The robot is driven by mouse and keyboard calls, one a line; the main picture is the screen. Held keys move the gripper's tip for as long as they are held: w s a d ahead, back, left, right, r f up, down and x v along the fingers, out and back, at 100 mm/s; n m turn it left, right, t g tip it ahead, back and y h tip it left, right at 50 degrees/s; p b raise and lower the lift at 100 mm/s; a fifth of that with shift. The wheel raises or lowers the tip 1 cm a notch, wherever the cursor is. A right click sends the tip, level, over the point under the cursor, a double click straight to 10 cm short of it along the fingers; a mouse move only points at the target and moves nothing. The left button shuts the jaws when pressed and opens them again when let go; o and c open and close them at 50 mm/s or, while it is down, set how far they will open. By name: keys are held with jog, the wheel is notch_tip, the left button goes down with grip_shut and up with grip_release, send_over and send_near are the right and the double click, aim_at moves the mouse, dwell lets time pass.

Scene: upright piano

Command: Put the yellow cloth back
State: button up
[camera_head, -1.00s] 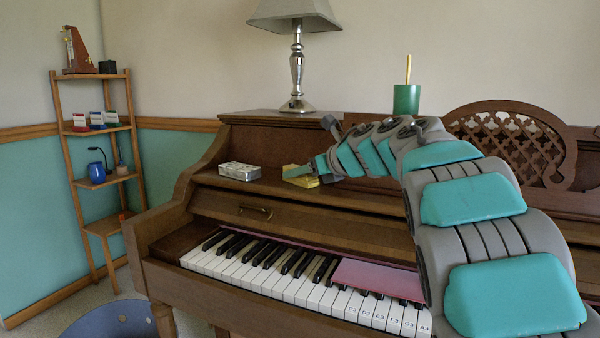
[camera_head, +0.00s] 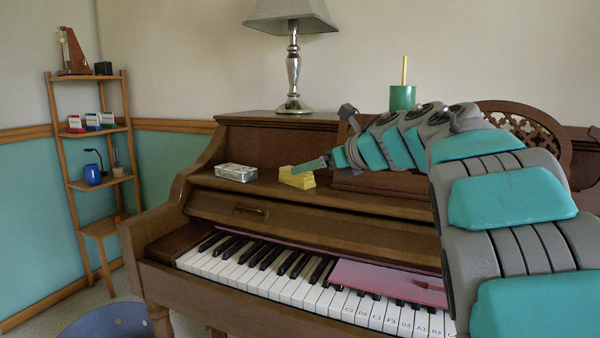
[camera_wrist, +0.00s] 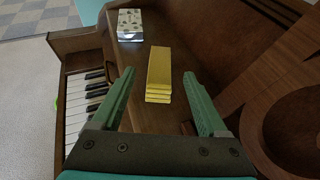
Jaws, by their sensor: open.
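The yellow cloth (camera_head: 297,178) lies folded in a flat stack on the piano's wooden ledge. In the wrist view the yellow cloth (camera_wrist: 159,75) lies ahead, between the lines of the two fingers. My gripper (camera_head: 308,166) is open, with its fingertips at or just above the cloth in the head view. In the wrist view my gripper (camera_wrist: 158,78) has its fingers on either side of the cloth's near end, with nothing held. I cannot tell whether a finger touches the cloth.
A patterned metal box (camera_head: 236,172) sits left of the cloth on the ledge. A lamp (camera_head: 294,70) and a green cup (camera_head: 402,98) stand on the piano top. A wooden shelf (camera_head: 101,182) stands at the left.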

jog(key=v, duration=0.6)
dwell(1.2)
